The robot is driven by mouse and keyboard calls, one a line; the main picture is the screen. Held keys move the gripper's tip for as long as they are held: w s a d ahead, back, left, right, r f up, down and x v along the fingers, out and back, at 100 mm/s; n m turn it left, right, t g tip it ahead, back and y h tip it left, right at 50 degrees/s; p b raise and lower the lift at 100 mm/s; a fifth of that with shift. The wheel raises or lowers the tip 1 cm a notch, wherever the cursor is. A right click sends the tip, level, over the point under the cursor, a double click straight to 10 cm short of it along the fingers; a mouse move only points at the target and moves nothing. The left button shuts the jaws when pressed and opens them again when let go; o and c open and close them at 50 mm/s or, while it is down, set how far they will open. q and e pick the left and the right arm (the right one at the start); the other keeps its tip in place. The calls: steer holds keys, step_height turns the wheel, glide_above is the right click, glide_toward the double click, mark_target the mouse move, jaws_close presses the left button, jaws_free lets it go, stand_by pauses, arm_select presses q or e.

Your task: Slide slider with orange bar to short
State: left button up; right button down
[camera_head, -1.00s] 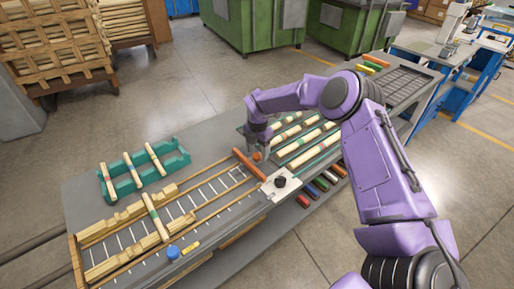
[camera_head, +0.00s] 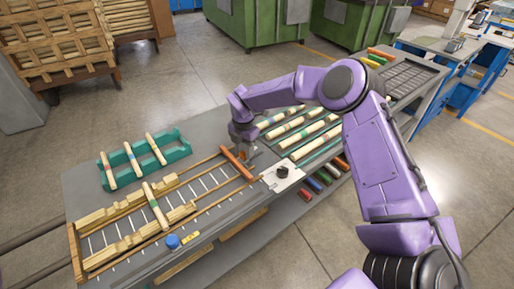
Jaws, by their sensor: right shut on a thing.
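The slider's orange bar (camera_head: 237,164) lies across the right part of a wooden frame with scale lines. My right gripper (camera_head: 247,151) is low at the far side of the bar, shut on the slider's orange knob, which its fingers mostly hide. Light scale lines (camera_head: 207,182) run across the frame to the left of the bar. No mark reading "short" can be made out at this size. My left gripper is not in view.
A turned stick (camera_head: 155,205) lies across wooden cradles (camera_head: 120,248) in the frame. A teal rack (camera_head: 180,153) with several sticks stands behind. A blue knob (camera_head: 173,241) is at the front edge, and a white plate (camera_head: 283,176) with a black knob is right of the bar.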

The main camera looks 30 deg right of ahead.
steer(key=shift+s+a, duration=0.1)
steer(key=shift+a, duration=0.9)
steer(key=shift+d, duration=0.1)
steer(key=c, duration=0.9)
jaws_free()
steer(key=shift+o, duration=0.7)
steer(key=shift+a, duration=0.2)
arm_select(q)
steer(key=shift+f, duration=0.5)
arm_select(e)
steer(key=shift+d, duration=0.15)
steer(key=shift+r+b, duration=0.35)
steer(key=shift+r, duration=0.1)
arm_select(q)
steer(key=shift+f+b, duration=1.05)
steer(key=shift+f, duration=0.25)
arm_select(e)
step_height(320, 180, up, 10)
steer(key=shift+f, duration=0.2)
